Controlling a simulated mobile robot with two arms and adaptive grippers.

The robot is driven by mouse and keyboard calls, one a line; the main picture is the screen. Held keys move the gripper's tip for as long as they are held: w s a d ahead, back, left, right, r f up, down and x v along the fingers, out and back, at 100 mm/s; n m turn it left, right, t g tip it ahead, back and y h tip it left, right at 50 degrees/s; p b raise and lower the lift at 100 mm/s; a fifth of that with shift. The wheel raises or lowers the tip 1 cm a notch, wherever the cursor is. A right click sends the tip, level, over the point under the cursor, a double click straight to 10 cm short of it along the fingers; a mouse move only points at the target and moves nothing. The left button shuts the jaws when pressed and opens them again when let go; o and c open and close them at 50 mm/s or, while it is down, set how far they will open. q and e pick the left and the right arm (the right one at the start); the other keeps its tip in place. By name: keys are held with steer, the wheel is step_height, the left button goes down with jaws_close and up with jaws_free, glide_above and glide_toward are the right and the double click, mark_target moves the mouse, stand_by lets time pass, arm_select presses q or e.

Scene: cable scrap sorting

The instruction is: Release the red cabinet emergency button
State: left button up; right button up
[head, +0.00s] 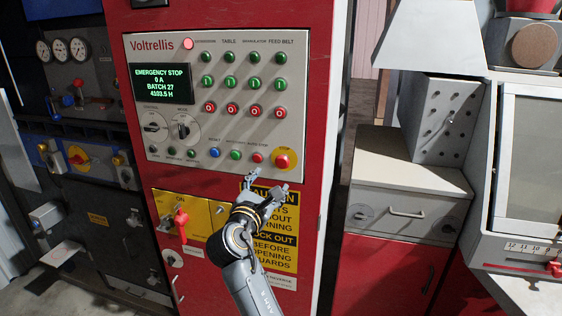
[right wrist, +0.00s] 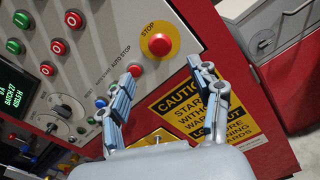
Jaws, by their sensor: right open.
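The red emergency button (head: 282,161) sits on a yellow STOP plate at the lower right of the grey control panel (head: 222,172) of the red cabinet. In the right wrist view the red button (right wrist: 160,44) shows as a round mushroom head, unobstructed. My right gripper (head: 266,183) is open and empty just below the button, in front of the panel's lower edge. In the right wrist view its fingers (right wrist: 163,68) are spread, with the button beyond and between their tips. I see no contact. My left gripper is not in view.
The display (head: 161,84) reads EMERGENCY STOP, 0 A. A red lamp (head: 187,44) glows above it. Small buttons and knobs crowd the panel. A red-handled switch (head: 181,222) and a caution sign (head: 276,232) are below. A grey drawer unit (head: 405,195) stands to the right.

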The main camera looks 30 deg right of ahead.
mark_target(281, 164)
steer(key=p+x, duration=0.2)
steer(key=x, duration=0.8)
steer(key=shift+w, duration=0.1)
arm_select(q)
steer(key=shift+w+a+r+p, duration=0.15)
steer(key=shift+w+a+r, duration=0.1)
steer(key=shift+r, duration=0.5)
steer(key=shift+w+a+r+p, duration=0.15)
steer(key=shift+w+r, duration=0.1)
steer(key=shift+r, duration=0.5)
arm_select(e)
steer(key=shift+w+d, duration=0.45)
steer(key=shift+d, duration=0.05)
